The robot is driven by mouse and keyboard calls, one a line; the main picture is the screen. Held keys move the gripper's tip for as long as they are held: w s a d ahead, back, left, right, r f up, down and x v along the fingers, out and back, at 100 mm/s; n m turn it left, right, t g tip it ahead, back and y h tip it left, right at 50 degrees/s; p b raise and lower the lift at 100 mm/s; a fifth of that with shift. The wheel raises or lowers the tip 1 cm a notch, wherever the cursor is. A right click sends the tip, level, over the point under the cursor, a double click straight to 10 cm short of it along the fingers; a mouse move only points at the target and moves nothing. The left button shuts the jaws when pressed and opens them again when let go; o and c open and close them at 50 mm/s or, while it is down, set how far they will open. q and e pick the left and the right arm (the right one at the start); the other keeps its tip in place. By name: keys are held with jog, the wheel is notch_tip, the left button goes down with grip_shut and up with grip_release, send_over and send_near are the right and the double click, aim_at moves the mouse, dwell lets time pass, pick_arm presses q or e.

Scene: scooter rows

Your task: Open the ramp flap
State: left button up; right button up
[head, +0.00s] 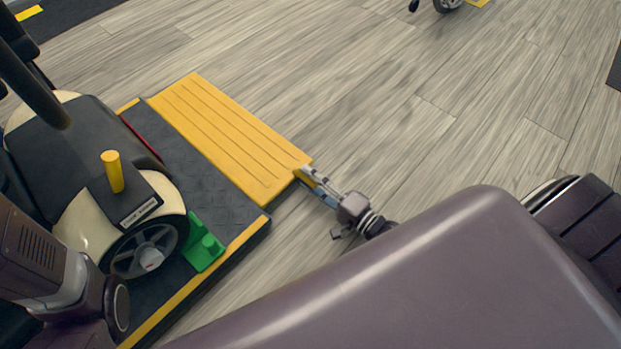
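The yellow ramp flap (228,138) is a ribbed panel on the right side of the dark platform (200,167). It extends from the platform edge out over the wooden floor, low and nearly flat. My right gripper (308,176) is at the flap's near right corner. Its fingertips touch or nearly touch the edge there. The fingers are small and overlap the corner, so I cannot tell whether they are closed on it. My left arm shows at the lower left, but its gripper is not in view.
A cream and black scooter (82,170) with a yellow knob (113,171) stands on the platform. A green wheel chock (204,247) sits by its wheel. Another wheel (447,5) shows at the top edge. The floor right of the flap is clear.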

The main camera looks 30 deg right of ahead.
jog(key=shift+s+f, duration=0.1)
jog(key=shift+s, duration=0.05)
jog(key=v, duration=1.1)
jog(key=shift+s+d, duration=0.2)
jog(key=shift+s, duration=0.1)
